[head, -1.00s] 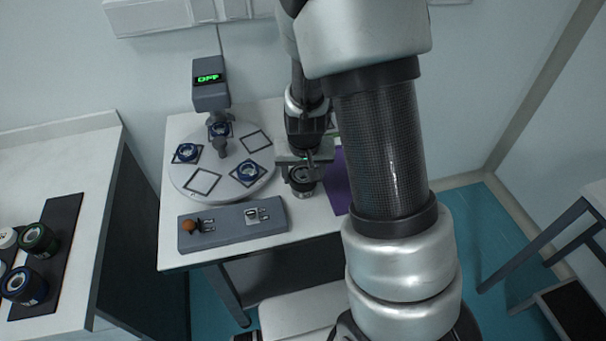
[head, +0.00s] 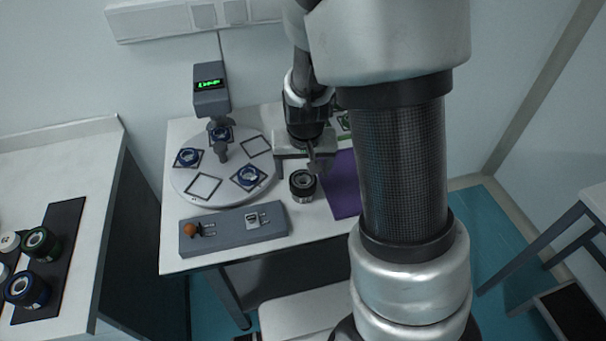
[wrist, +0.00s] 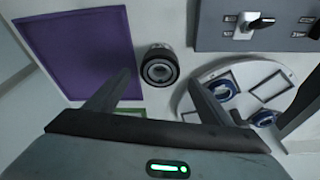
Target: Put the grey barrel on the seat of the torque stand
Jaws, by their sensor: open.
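The grey barrel (head: 302,184), a short dark-and-grey cylinder with a ringed top, stands upright on the white table. In the wrist view the barrel (wrist: 159,68) appears between and just beyond my fingertips. My gripper (head: 312,160) is open and empty, behind the barrel in the head view and apart from it; its two spread fingers (wrist: 158,80) show in the wrist view. A dark post with a lit green display (head: 209,84) stands over a round plate (head: 226,190) with square frames, likely the torque stand. Several frames hold blue ringed parts; two look empty. I cannot tell which is the seat.
A grey box (head: 233,232) with an orange knob and a metal switch lies along the front edge. A purple mat (head: 342,187) lies right of the barrel. A left counter holds a dark mat (head: 62,232) with several barrels. Bare table surrounds the grey barrel.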

